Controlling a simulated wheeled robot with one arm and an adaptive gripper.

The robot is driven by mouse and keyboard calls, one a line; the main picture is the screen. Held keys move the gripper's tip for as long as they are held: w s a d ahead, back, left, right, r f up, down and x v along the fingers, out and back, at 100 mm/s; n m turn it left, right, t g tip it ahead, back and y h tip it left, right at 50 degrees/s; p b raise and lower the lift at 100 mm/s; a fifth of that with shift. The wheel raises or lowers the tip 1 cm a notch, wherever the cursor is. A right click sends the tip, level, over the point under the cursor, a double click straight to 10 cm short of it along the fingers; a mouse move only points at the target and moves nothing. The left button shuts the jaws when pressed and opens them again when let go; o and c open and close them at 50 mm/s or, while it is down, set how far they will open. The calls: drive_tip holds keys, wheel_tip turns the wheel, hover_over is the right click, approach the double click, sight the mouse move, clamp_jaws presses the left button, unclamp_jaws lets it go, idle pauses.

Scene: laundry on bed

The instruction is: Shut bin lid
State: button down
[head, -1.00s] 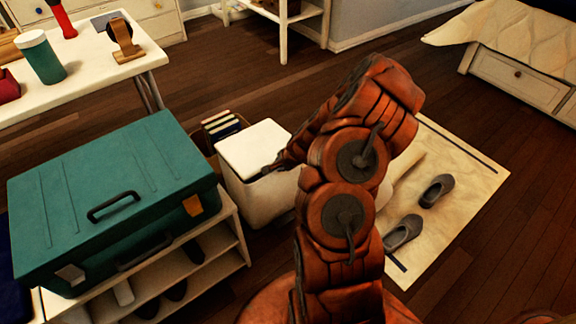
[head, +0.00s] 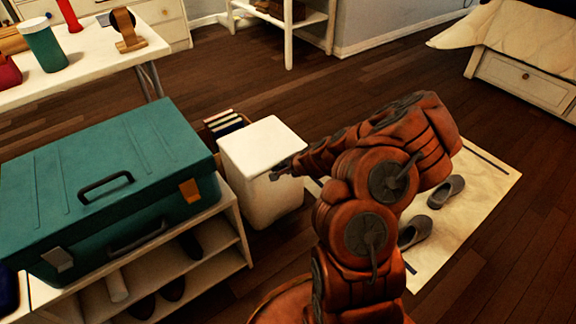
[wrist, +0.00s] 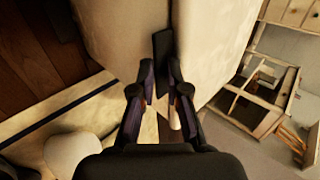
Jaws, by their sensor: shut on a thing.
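The white bin (head: 262,198) stands on the floor right of the shelf in the head view. Its pale lid (head: 262,143) looks flat across the top; any small gap at its edge cannot be made out. My gripper (head: 280,172) is at the front right edge of the lid. In the wrist view my gripper (wrist: 163,78) has its fingers close together on a dark tab (wrist: 162,48), against a seam between two pale bin surfaces (wrist: 215,45). Whether the tab belongs to the lid cannot be told.
A teal case (head: 105,175) lies on a white shelf (head: 225,235) left of the bin. A crate of books (head: 222,124) is behind it. A pale mat (head: 470,225) with grey shoes (head: 445,191) lies right. Dark floor is open behind.

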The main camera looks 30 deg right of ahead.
drive_tip(key=shift+s+f, duration=0.3)
drive_tip(key=shift+f, duration=0.45)
drive_tip(key=c, duration=1.5)
unclamp_jaws()
drive_tip(key=shift+f, duration=0.15)
drive_tip(key=shift+c, duration=0.2)
drive_tip(key=o, duration=0.6)
drive_tip(key=shift+w+f+g, duration=0.25)
drive_tip(key=shift+f+g, duration=0.05)
drive_tip(key=shift+f, duration=0.2)
drive_tip(key=shift+o, duration=1.3)
drive_tip(key=shift+w+f, duration=0.35)
drive_tip(key=shift+f, duration=0.15)
drive_tip(key=shift+w+a+f, duration=0.1)
drive_tip(key=shift+w+f, duration=0.1)
drive_tip(key=shift+c, duration=0.4)
drive_tip(key=shift+s+r, duration=0.2)
drive_tip(key=shift+r, duration=0.35)
drive_tip(key=shift+c, duration=0.5)
drive_tip(key=shift+s+r, duration=0.25)
drive_tip(key=shift+r, duration=0.35)
drive_tip(key=c, duration=0.5)
